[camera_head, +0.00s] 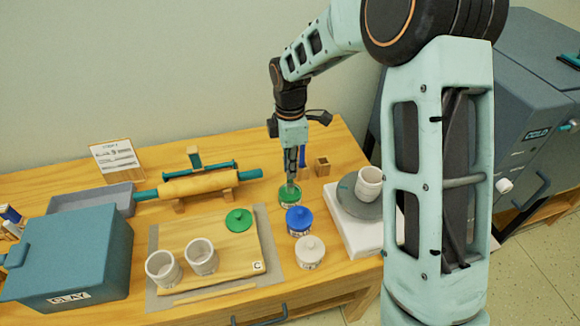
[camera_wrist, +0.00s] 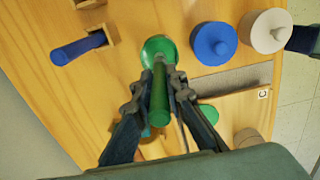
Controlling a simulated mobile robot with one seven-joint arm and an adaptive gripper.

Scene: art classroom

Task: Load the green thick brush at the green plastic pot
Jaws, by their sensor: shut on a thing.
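The green thick brush (camera_wrist: 159,98) is held upright or nearly so in my gripper (camera_wrist: 161,78), which is shut on its handle. The green plastic pot (camera_head: 290,197) stands lidless on the table; it also shows in the wrist view (camera_wrist: 158,46). My gripper (camera_head: 291,178) is directly above the pot. The lower end of the brush meets the pot's opening, but the bristles and how deep they sit cannot be made out. A green lid (camera_head: 239,219) lies on the wooden board, apart from the pot.
A blue pot (camera_head: 299,222) and a white pot (camera_head: 310,252), both lidded, stand close in front. A blue brush (camera_wrist: 78,49) rests in a wooden holder behind; another wooden holder (camera_head: 322,166) is beside it. The wheel with a cup (camera_head: 369,183) is right, a rolling pin (camera_head: 198,185) left.

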